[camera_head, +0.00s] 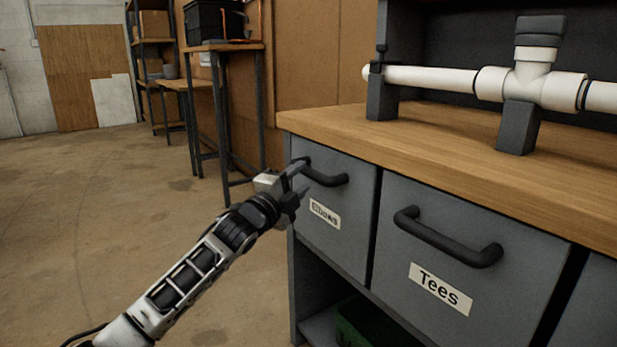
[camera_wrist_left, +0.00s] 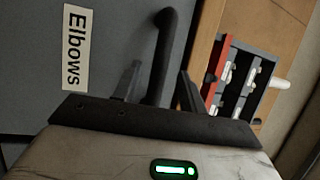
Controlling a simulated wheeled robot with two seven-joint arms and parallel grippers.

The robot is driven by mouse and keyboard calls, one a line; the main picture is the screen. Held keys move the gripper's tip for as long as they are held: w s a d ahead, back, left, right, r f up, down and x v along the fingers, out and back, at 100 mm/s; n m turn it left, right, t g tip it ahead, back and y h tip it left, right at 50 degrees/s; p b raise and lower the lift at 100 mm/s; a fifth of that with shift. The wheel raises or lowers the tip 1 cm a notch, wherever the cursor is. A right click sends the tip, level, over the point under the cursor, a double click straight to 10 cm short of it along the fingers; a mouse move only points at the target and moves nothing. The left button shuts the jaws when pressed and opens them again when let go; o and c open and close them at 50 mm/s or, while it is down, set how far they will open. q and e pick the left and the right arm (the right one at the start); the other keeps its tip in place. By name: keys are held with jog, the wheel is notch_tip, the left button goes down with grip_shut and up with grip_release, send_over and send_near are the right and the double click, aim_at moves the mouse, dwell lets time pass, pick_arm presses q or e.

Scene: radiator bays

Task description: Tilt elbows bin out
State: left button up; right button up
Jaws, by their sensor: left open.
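The elbows bin (camera_head: 340,232) is a grey front with a white "Elbows" label, at the left end under the wooden worktop. It looks flush with the tees bin beside it. Its dark bar handle (camera_head: 329,178) runs across the upper part. My left gripper (camera_head: 297,180) is open at the left end of this handle. In the left wrist view the handle (camera_wrist_left: 163,50) passes between the two spread fingers (camera_wrist_left: 160,88), and the label (camera_wrist_left: 76,48) is to the left. I cannot tell whether the fingers touch the handle. My right gripper is not in view.
The tees bin (camera_head: 470,260) with its own handle (camera_head: 447,240) is to the right. White pipe (camera_head: 430,77) rests on dark stands on the worktop (camera_head: 450,140). A green crate (camera_head: 362,325) sits below the bins. The floor at left is clear.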

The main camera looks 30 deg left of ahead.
aim_at(306, 175)
pick_arm(q)
jog(key=w, duration=0.3)
jog(key=shift+w+r, duration=0.15)
jog(key=shift+r, duration=0.1)
jog(key=shift+w+r+b, duration=0.1)
jog(key=shift+w+b, duration=0.2)
jog(key=shift+w, duration=0.05)
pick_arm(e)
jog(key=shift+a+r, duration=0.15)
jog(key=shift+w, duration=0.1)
pick_arm(q)
grip_shut()
jog(key=shift+s, duration=0.1)
